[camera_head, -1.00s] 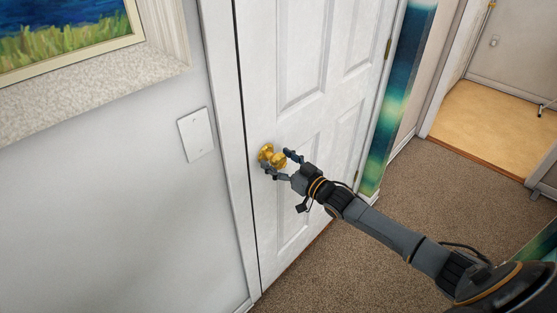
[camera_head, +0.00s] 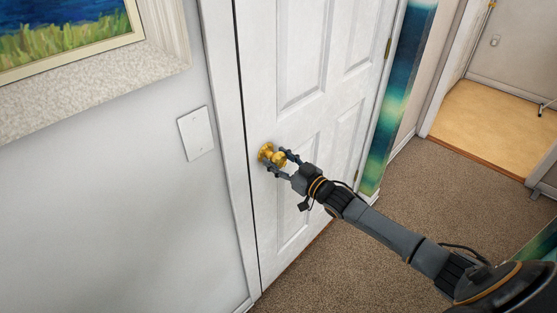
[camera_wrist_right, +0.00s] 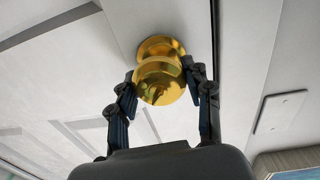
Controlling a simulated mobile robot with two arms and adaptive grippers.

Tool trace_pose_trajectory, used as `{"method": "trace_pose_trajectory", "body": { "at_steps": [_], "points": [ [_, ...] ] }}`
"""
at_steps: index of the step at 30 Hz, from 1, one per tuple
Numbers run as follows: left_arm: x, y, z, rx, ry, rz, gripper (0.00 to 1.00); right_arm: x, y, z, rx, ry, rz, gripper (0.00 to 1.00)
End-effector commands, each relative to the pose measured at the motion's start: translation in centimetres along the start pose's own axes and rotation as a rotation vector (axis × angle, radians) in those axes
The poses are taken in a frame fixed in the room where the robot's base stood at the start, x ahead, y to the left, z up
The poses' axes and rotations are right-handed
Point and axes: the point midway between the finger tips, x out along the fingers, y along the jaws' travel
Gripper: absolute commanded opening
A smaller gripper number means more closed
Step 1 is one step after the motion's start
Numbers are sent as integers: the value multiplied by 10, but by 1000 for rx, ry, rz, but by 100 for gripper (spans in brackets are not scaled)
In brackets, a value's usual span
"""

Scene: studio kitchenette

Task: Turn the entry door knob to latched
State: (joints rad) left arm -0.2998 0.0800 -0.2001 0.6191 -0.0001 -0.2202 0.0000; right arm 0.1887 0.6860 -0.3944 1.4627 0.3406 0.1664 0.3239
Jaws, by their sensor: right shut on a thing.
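The entry door (camera_head: 290,60) is white and panelled, and stands flush in its frame. Its brass knob (camera_head: 267,153) is round and sits near the door's left edge. My right gripper (camera_head: 278,161) is at the knob, with one finger on each side of it. In the right wrist view the knob (camera_wrist_right: 160,82) lies between the two fingertips (camera_wrist_right: 160,88), which are shut on it. Whether the knob is latched cannot be told from its round shape. My left gripper is not in view.
A white switch plate (camera_head: 196,133) is on the wall left of the door frame. A framed painting (camera_head: 70,40) hangs at upper left. Brown carpet (camera_head: 400,210) lies open at the right, with a doorway to a tan floor (camera_head: 490,125) beyond.

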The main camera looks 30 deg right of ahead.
Motion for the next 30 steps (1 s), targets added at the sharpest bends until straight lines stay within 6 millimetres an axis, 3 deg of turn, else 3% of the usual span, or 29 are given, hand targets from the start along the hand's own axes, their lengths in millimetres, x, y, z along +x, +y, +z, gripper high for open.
{"method": "trace_pose_trajectory", "body": {
  "at_steps": [18, 30],
  "points": [
    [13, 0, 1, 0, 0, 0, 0, 0, -1, 2, -518, 31, -1, 18],
    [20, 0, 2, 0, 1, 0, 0, 0, -2, 0, -720, 45, -2, 17]
  ]
}}
